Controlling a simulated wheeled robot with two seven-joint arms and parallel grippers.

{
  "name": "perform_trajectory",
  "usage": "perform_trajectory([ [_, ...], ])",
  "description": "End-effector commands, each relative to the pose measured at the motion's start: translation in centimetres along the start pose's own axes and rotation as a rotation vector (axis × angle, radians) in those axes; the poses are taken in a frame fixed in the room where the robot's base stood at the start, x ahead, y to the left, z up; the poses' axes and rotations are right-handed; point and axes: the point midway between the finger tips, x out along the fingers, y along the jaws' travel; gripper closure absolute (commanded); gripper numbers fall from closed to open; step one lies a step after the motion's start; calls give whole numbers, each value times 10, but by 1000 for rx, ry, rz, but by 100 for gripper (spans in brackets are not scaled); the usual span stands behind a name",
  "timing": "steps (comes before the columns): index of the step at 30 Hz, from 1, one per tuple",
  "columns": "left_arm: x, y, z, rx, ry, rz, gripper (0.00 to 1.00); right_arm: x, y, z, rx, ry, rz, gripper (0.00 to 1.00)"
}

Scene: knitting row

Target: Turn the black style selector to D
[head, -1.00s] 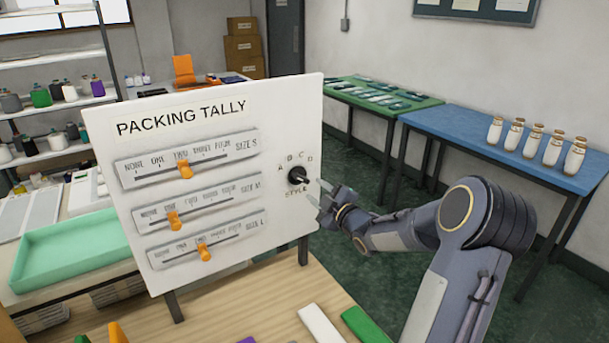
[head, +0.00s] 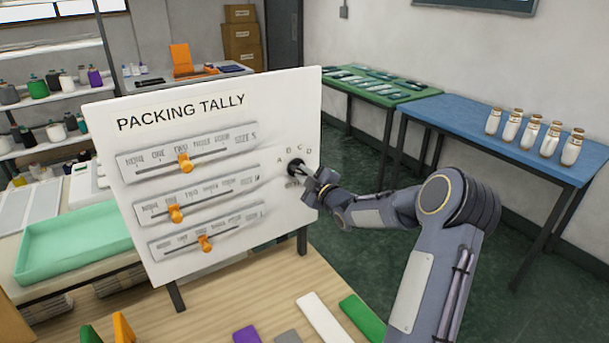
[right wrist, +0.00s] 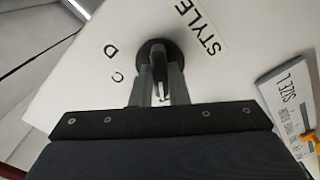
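The black style selector (head: 295,167) is a round knob at the right side of the white packing tally board (head: 215,112). Letters A, B, C and D arc above it. My right gripper (head: 308,173) is at the knob from the right. In the right wrist view, the selector (right wrist: 157,52) lies between the two fingertips of my right gripper (right wrist: 159,80), with D and C to the left and STYLE to the right. The fingers stand apart with a narrow gap between them. Which letter the knob points to is hidden. My left gripper is not in view.
Orange sliders (head: 185,163) sit on three scales left of the selector. Coloured blocks (head: 320,318) lie on the wooden table below. A blue table (head: 470,130) with several bottles stands at the right. A green tray (head: 72,245) is at the left.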

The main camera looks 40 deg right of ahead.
Motion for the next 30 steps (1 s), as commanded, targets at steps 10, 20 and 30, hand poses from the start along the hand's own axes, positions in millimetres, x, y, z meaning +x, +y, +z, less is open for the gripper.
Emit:
perform_trajectory([
  [10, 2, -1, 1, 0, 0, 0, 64, 0, -1, 0, 22, -1, -1, 100],
  [20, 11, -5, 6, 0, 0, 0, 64, 0, -2, 1, 199, 0, 0, 100],
  [30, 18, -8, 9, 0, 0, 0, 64, 0, -1, 1, 516, -1, -1, 100],
])
